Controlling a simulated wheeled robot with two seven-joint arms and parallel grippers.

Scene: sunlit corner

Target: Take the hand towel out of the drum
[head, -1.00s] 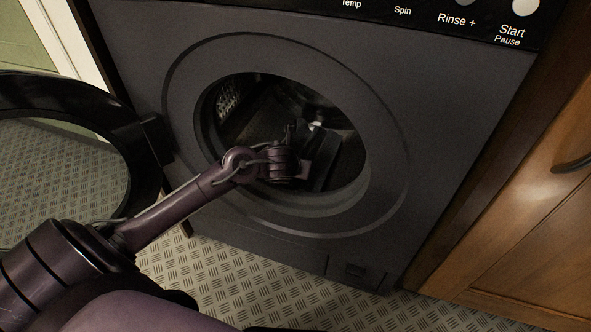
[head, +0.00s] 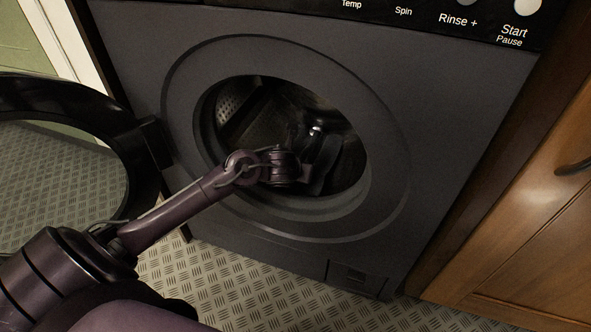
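The washing machine's drum (head: 228,106) is seen through the round open doorway, with perforated metal on its left side and a dark interior. My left arm comes in from the left and its wrist reaches into the lower part of the opening. My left gripper (head: 316,163) is inside the doorway, dark and partly hidden by the wrist, so its fingers cannot be made out. A dark grey-blue strip shows beside the gripper; I cannot tell whether it is the hand towel or part of the gripper. No hand towel is clearly visible. My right gripper is not in view.
The round black door (head: 140,150) stands open at the left. The grey machine front (head: 420,110) surrounds the opening. A wooden cabinet (head: 530,240) with a dark handle stands close on the right. The patterned floor (head: 240,285) below is clear.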

